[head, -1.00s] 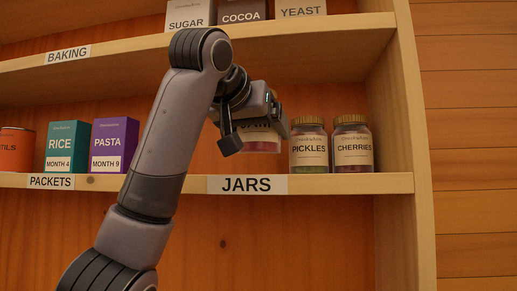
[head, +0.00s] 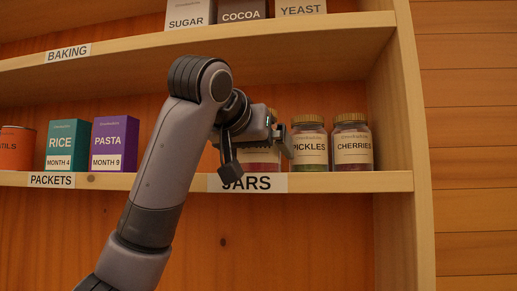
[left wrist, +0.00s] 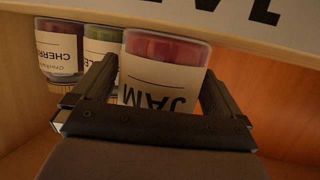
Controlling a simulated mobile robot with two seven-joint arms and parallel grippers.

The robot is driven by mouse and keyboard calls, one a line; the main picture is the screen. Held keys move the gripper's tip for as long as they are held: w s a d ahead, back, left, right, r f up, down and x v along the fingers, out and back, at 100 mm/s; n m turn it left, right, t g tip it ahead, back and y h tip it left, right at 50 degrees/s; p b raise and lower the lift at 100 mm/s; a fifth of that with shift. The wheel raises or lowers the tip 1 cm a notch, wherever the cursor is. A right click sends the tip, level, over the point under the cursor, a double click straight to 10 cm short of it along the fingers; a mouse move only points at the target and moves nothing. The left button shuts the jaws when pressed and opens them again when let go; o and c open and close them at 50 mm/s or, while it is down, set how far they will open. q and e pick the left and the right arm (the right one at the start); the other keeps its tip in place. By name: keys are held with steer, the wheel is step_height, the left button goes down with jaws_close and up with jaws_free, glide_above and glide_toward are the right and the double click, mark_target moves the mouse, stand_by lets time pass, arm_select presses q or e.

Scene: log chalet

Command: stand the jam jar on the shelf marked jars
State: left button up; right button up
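The jam jar (head: 262,168), red with a cream label, stands upright on the shelf marked JARS (head: 334,183), left of the pickles. In the left wrist view the jam jar (left wrist: 163,52) appears upside down between the two fingers of my left gripper (left wrist: 158,88). Narrow gaps show beside the jar, so the fingers look open around it. In the head view my left gripper (head: 260,154) hides the jar's lid and part of its label. One finger covers part of the JARS sign (head: 262,183). My right gripper is not in view.
Pickles (head: 310,145) and cherries (head: 352,146) jars stand close on the right, before the side wall (head: 405,120). The rice (head: 68,145) and pasta (head: 115,145) boxes stand left. The upper BAKING shelf (head: 300,40) is above my arm.

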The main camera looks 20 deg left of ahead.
arm_select(q)
steer(key=shift+r, duration=0.15)
steer(key=b+v, duration=0.5)
steer(key=v, duration=0.7)
steer(key=shift+b, duration=0.3)
